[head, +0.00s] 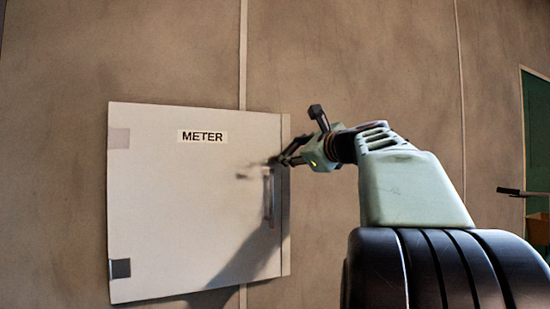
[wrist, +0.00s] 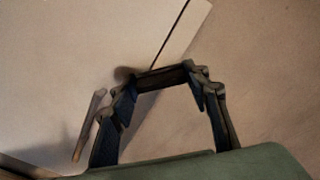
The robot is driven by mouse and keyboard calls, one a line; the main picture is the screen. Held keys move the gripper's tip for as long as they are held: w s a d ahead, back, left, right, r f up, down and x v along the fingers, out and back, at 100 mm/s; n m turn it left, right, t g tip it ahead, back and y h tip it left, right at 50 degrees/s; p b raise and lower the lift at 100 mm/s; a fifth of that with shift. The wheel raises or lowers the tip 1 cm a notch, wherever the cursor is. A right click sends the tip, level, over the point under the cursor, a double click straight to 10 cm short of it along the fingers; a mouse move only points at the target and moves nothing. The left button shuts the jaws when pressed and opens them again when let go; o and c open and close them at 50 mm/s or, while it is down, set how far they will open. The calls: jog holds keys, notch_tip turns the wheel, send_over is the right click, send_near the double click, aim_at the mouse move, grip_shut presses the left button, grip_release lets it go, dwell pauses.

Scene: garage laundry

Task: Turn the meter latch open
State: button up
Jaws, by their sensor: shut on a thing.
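The white METER cabinet door (head: 185,215) is closed against the wall in the head view. My gripper (head: 284,158) is at the door's right edge, above the pale vertical handle (head: 268,200). In the wrist view, my gripper (wrist: 163,84) has a finger at each end of a short dark bar, which looks like the latch (wrist: 160,77). The bar lies across the seam between door and side strip, and the fingers are shut on it. The handle (wrist: 89,126) shows just left of the left finger. In the head view the latch is mostly hidden by the fingers.
The cabinet's narrow side strip (head: 285,220) lies right of the seam. Two hinges (head: 120,268) are on the door's left edge. The wall around the cabinet is bare. A green door or panel (head: 537,130) stands at the far right.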

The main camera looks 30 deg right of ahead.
jog(key=n+b, duration=0.2)
jog(key=n, duration=0.2)
jog(key=shift+f+n, duration=0.15)
jog(key=shift+n, duration=0.15)
jog(key=shift+n+b, duration=1.2)
jog(key=shift+n, duration=1.1)
jog(key=o, duration=1.2)
jog(key=shift+c, duration=0.2)
jog(key=s, duration=0.7)
jog(key=shift+s+a, duration=0.2)
jog(key=shift+a, duration=0.05)
jog(key=shift+a+n, duration=0.1)
jog(key=shift+n, duration=0.2)
